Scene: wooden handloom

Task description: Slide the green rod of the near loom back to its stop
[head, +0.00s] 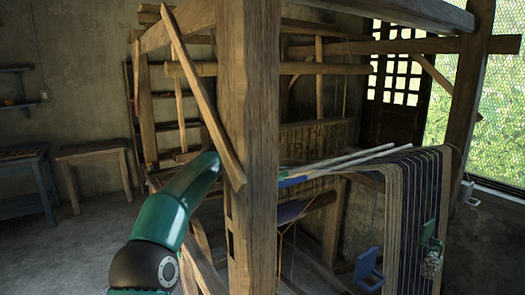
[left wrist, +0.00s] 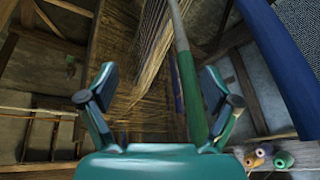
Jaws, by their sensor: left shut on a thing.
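The green rod (left wrist: 190,92) runs up through the left wrist view, green at its lower part and pale above. My left arm reaches behind that post, so the gripper is hidden there. My right gripper is in neither view.
The thick upright post (head: 252,130) stands close in front. Striped warp threads (head: 405,200) hang at the right, with a blue bracket (head: 368,268) beside them. In the left wrist view a large blue bar (left wrist: 282,70) crosses at right, above several yarn cones (left wrist: 283,159).

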